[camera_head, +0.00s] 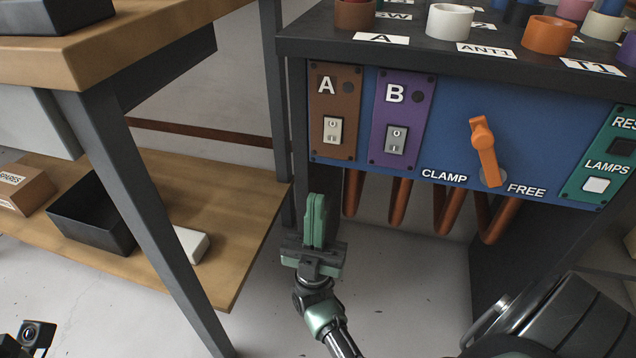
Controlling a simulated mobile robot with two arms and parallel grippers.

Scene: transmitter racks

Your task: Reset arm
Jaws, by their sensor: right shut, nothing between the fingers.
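My right gripper (317,208) points up and away from me, with its two green fingers together and nothing between them. It is in front of the lower left corner of the blue control panel (270,0). The blue panel face (440,130) carries an orange lever (484,150) between the words CLAMP and FREE, leaning toward the upper left. My right arm comes in from the bottom. A small dark part at the bottom left edge may be mine; the left gripper's fingers are not in view.
The panel has switch plates A (335,110) and B (403,118). Orange pipes (400,200) hang below. A wooden bench (150,40) with a lower shelf (235,230) stands left, holding a black bin (95,212), a cardboard box (25,187) and a white block (190,243). Floor between is clear.

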